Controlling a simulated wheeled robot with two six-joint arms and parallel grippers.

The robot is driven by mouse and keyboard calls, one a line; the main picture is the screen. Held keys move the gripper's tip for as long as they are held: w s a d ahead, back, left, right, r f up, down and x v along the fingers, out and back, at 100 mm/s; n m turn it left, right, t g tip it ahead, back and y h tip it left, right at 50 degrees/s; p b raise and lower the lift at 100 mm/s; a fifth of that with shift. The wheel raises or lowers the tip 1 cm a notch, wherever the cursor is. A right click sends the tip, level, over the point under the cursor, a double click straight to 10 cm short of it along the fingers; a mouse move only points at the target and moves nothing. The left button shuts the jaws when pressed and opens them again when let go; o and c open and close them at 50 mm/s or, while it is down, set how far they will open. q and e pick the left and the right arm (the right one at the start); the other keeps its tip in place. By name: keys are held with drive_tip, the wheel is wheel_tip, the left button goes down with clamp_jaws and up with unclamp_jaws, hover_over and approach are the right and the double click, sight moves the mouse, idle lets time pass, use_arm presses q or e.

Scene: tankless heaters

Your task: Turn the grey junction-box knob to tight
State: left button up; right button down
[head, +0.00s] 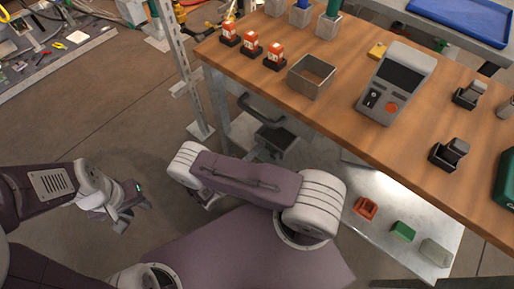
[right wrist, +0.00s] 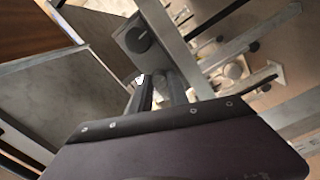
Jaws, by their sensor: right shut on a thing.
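The grey junction box (right wrist: 124,46) is in the upper middle of the right wrist view. A dark round knob (right wrist: 138,40) is on its face. My right gripper (right wrist: 160,77) has its two dark fingers at the box, just below the round face of the knob. It is shut on the knob, but the contact itself is dim and hard to make out. In the head view my right forearm hides the right fingers, and the knob cannot be made out. My left gripper (head: 135,216) is open and empty over the floor, away from the box.
The wooden workbench (head: 335,122) carries an open metal box (head: 312,77), a grey control device (head: 396,83) and several small parts. A metal post (head: 184,70) stands left of it. A lower shelf (head: 380,190) holds red, green and grey pieces.

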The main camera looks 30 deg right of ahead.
drive_tip(key=shift+f+m, duration=0.1)
drive_tip(key=shift+m, duration=0.5)
drive_tip(key=c, duration=1.3)
unclamp_jaws()
drive_tip(key=shift+o, duration=0.2)
